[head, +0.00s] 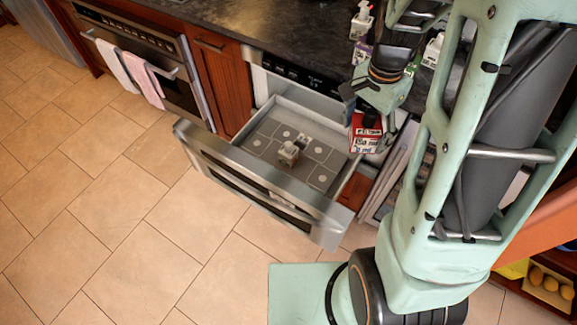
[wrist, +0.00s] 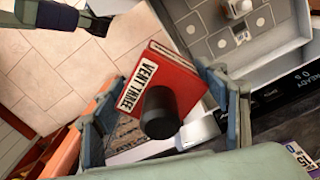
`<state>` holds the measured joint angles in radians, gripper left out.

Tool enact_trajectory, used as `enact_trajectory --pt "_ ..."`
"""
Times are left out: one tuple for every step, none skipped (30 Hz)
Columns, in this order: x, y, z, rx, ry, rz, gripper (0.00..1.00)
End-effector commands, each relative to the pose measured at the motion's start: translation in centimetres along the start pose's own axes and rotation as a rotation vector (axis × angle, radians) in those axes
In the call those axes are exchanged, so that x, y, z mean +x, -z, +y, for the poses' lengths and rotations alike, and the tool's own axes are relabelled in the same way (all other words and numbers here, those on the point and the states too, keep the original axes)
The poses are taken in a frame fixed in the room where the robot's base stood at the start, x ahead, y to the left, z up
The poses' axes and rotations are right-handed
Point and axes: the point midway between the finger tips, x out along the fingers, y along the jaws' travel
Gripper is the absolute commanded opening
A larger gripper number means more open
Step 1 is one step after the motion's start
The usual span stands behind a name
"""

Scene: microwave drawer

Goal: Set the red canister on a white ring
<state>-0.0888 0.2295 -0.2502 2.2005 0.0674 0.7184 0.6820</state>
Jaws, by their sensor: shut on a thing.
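In the wrist view the red canister (wrist: 172,78) shows a "VENT THREE" label, with my gripper's fingers (wrist: 160,105) on either side. White rings (head: 257,142) lie on the dark grey drawer floor, and some also show in the wrist view (wrist: 222,43). The canister's underside is hidden.
The drawer walls stand up around the floor. Several small containers (head: 361,20) stand on the dark counter (head: 300,35) above. The tiled floor in front is clear.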

Motion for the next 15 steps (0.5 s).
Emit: enact_trajectory --pt "1.5 -0.1 0.5 0.060 0.002 0.000 0.38" --pt "2.0 -0.1 0.9 0.101 0.002 -0.001 0.38" --pt "2.5 -0.1 1.3 0.155 0.003 -0.002 0.38" --pt "3.0 -0.2 1.6 0.195 0.004 -0.002 0.38" --pt "3.4 -0.2 1.9 0.235 0.004 -0.003 0.38" --pt "4.0 -0.3 2.4 0.288 0.004 -0.005 0.38" --pt "4.5 -0.4 2.7 0.328 0.005 -0.006 0.38" --pt "4.9 -0.5 3.0 0.368 0.006 -0.007 0.38" --pt "5.5 -0.6 3.4 0.422 0.007 -0.009 0.38" --pt "5.9 -0.6 3.7 0.462 0.007 -0.010 0.38" --pt "6.4 -0.7 4.0 0.502 0.007 -0.012 0.38" --pt "7.3 -0.7 3.9 0.495 0.005 -0.012 0.38" --pt "8.0 -0.7 3.9 0.493 0.005 -0.012 0.38" --pt "8.6 -0.7 3.9 0.492 0.005 -0.011 0.38" --pt "9.5 -0.7 3.9 0.491 0.006 -0.011 0.38"
